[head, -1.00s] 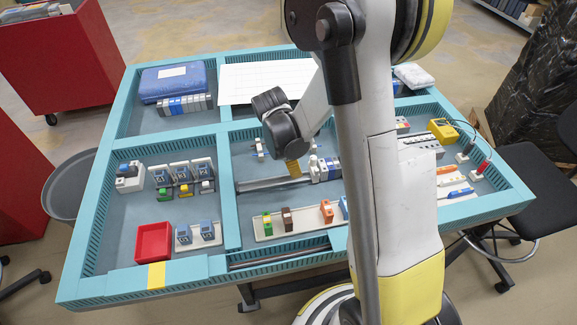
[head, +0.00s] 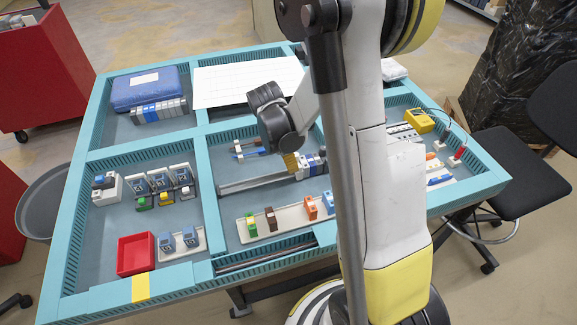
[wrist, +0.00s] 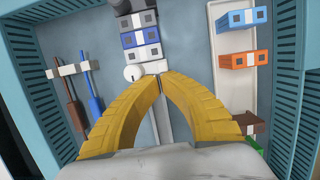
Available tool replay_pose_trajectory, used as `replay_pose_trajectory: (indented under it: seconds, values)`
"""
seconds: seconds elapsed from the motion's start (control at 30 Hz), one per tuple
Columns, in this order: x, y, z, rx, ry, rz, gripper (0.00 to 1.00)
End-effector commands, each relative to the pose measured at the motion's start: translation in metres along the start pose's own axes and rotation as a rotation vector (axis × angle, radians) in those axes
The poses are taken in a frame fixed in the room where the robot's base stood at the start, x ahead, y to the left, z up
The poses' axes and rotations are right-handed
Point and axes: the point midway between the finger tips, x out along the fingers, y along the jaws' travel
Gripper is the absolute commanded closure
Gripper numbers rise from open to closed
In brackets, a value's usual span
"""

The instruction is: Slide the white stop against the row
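The white stop (wrist: 152,68), with a round knob at its left end, sits across the grey rail (head: 255,184) in the wrist view. Just beyond it is the row of grey, blue and white blocks (wrist: 140,38), also seen in the head view (head: 313,163). The stop looks right up against the nearest grey block; I cannot tell if a thin gap is left. My gripper (wrist: 160,78) has its curved yellow fingers together at the tips, at the near edge of the stop. Nothing shows between the tips. In the head view my gripper (head: 291,163) is low over the rail.
A white strip with orange, blue, brown and green blocks (head: 270,219) lies in front of the rail. Two screwdrivers in a white holder (wrist: 68,71) lie on its other side. Teal slotted walls (head: 212,205) bound the compartment.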

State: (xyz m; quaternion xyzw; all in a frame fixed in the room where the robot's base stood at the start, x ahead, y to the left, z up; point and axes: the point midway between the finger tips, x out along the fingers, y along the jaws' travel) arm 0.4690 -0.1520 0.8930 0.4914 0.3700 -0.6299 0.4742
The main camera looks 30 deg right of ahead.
Motion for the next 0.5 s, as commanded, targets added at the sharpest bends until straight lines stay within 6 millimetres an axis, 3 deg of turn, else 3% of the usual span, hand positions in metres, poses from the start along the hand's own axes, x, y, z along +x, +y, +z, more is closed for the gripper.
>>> replay_pose_trajectory:
  seconds: [0.23,0.4,0.5]
  values:
    - [-0.001,0.001,-0.006,-0.001,0.000,0.000,1.00]
    - [-0.006,0.005,-0.029,0.000,0.000,0.000,1.00]
    - [-0.035,0.005,-0.028,0.003,-0.001,-0.002,1.00]
